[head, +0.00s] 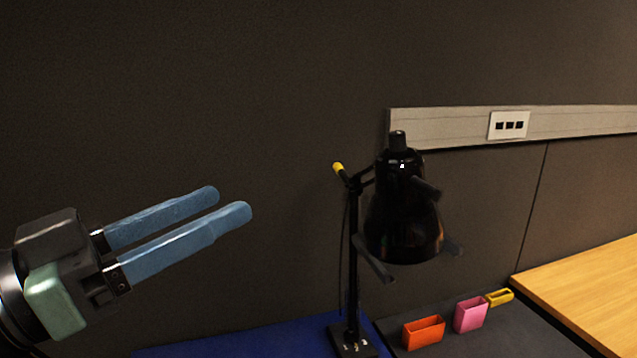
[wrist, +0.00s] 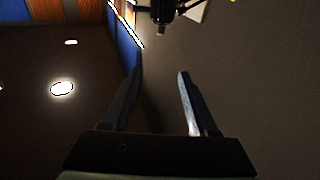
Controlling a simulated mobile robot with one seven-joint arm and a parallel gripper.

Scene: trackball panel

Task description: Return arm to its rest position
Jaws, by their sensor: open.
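My gripper (head: 232,203) is at the left of the head view, with two long blue fingers pointing right and slightly up. The fingers are apart and nothing is between them. In the wrist view the fingers (wrist: 160,75) also stand apart with an empty gap, against a plain dark wall. The gripper is in the air, to the left of a black desk lamp and clear of it. The rest of my arm is mostly outside the head view.
The black lamp (head: 402,215) stands on a dark surface. An orange holder (head: 423,332), a pink holder (head: 471,315) and a yellow holder (head: 499,297) sit right of it. A wooden desktop (head: 590,290) is at the right. The space between gripper and lamp is free.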

